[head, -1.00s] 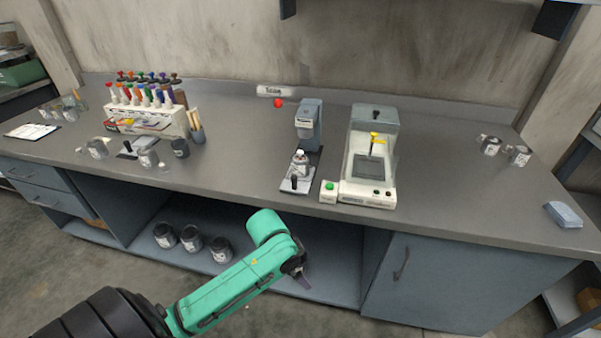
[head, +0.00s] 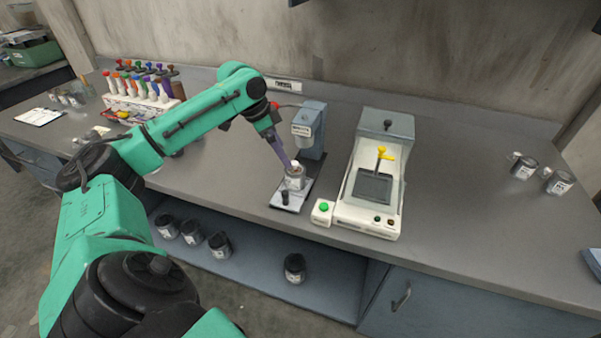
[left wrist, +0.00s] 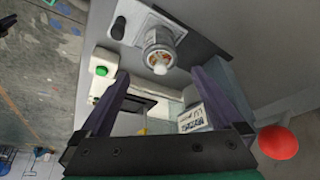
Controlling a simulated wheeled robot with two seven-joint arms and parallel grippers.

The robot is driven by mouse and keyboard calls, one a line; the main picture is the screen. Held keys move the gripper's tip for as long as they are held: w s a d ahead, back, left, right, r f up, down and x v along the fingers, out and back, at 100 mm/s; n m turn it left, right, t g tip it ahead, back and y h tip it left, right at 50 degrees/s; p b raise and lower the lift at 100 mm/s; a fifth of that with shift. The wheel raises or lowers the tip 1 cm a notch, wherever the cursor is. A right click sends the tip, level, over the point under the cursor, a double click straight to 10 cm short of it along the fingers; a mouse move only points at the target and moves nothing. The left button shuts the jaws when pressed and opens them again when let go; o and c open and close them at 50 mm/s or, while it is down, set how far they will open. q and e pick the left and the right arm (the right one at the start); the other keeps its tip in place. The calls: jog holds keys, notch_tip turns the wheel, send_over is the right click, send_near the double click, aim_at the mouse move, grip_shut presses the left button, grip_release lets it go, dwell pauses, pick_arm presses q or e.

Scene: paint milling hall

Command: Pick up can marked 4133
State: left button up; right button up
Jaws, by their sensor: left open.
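A small metal can (head: 295,182) with a pale label stands upright on the base plate of the grey dispenser stand on the counter. The can also shows in the left wrist view (left wrist: 160,60), beyond the fingers. My left gripper (head: 285,163) is open and empty, its fingers just above and beside this can, partly covering it. In the left wrist view the fingers (left wrist: 162,78) are spread with the can ahead of them. Two cans (head: 522,167) (head: 558,182) stand at the counter's right. No can number is readable. My right gripper is not in view.
The grey dispenser stand (head: 310,125) rises right behind the can. A white machine with a yellow lever (head: 368,212) and a green button box (head: 322,211) stand to the right. Several dark cans (head: 220,245) sit on the lower shelf. A bottle rack (head: 122,110) is at left.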

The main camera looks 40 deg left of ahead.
aim_at(293, 169)
pick_arm(q)
jog(key=x, duration=0.3)
jog(key=shift+s+f+p, duration=0.25)
jog(key=shift+s+p, duration=0.05)
jog(key=x, duration=0.2)
jog(key=p+x, duration=0.1)
jog(key=x, duration=0.3)
jog(key=shift+w+p, duration=0.3)
jog(key=shift+w, duration=0.1)
jog(key=shift+d+f, duration=0.1)
jog(key=shift+f, duration=0.3)
jog(key=c, duration=1.5)
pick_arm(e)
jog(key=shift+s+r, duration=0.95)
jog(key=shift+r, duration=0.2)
